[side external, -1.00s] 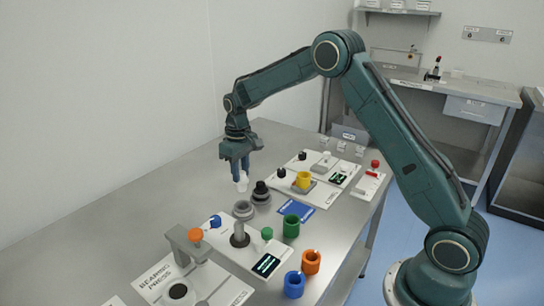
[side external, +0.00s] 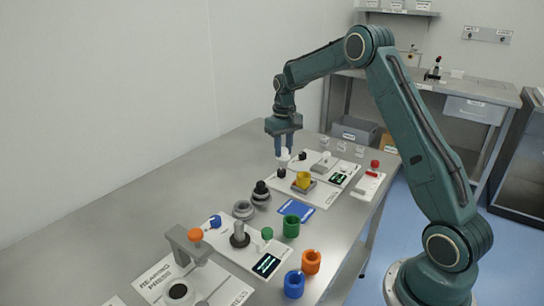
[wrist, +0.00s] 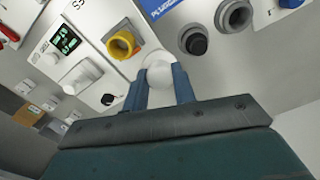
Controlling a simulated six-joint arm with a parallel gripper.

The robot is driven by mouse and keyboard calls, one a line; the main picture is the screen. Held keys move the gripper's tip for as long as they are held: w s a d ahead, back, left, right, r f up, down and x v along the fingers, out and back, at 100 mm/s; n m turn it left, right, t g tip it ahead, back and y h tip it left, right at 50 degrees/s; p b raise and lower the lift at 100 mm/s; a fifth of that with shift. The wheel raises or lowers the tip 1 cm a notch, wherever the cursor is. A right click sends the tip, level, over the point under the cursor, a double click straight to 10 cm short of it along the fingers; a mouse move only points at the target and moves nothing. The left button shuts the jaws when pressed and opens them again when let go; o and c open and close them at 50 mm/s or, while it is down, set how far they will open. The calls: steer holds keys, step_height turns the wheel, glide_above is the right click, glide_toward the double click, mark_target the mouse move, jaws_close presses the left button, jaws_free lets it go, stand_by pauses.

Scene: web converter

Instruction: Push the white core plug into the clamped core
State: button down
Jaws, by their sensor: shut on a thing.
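My gripper (side external: 284,147) is shut on the white core plug (side external: 283,155) and holds it up in the air, close to the rear white panel. In the wrist view the plug (wrist: 159,73) sits between the two blue fingers, seen end on. The yellow core (side external: 304,180) sits in a grey clamp (side external: 303,187) on that panel, a little to the right of and below the plug in the side view. In the wrist view the yellow core (wrist: 121,45) shows its open mouth, left of the plug. The plug is apart from the core.
A black knob (side external: 281,173) and a lit display (side external: 337,179) are on the same panel. Grey rings (side external: 243,209), a blue mat (side external: 295,211), and green (side external: 291,226), orange (side external: 311,261) and blue (side external: 294,284) cores stand nearer.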

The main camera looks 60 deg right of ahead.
steer(key=s+d+r+m, duration=0.1)
steer(key=s+d+m, duration=0.1)
steer(key=s+d, duration=0.2)
steer(key=d, duration=0.3)
stand_by(0.3)
steer(key=shift+f, duration=2.7)
steer(key=shift+f, duration=2.2)
stand_by(1.0)
steer(key=c, duration=1.1)
jaws_free()
steer(key=shift+o, duration=0.2)
steer(key=shift+r, duration=0.15)
